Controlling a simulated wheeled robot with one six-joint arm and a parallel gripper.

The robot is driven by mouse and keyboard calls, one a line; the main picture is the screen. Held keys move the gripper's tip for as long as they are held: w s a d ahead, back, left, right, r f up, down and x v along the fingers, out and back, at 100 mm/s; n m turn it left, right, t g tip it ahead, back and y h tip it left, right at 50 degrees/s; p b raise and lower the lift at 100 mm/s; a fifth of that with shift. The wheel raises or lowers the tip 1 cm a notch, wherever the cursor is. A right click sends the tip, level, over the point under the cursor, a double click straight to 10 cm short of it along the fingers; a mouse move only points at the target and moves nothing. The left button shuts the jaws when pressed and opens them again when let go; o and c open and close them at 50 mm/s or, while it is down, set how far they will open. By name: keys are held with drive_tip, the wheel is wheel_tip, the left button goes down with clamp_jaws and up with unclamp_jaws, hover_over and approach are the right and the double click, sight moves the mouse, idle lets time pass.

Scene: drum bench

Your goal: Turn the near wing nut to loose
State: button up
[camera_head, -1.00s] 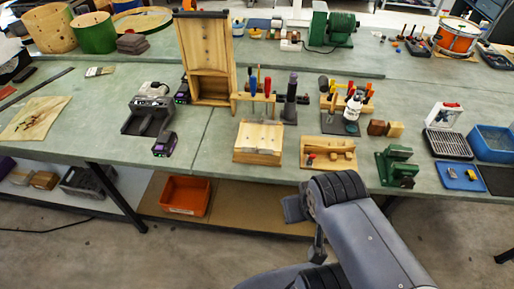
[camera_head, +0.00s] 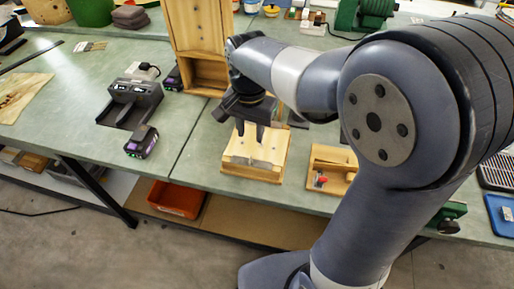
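A pale wooden block (camera_head: 235,163) lies on the green bench near its front edge, below my gripper. Small fittings show on its top, but I cannot tell which is the near wing nut or which way its wings point. My gripper (camera_head: 250,131) points down over the back part of the block, with its two dark fingers apart. Nothing shows between the fingers. I cannot tell whether the fingertips touch the block or hover above it. My arm and gripper hide part of the block's back and the tool rack behind it.
A tall wooden frame (camera_head: 199,40) stands behind the block to the left. A wooden fixture with a red part (camera_head: 326,165) sits to the right. A charger (camera_head: 131,100) and a battery (camera_head: 142,142) lie left. An orange bin (camera_head: 177,199) is below the bench. Bench between battery and block is clear.

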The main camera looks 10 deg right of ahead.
sight(251, 161)
wheel_tip(251, 161, down, 11)
drive_tip(key=shift+w+r, duration=0.1)
idle(0.4)
drive_tip(key=shift+c, duration=0.5)
clamp_jaws()
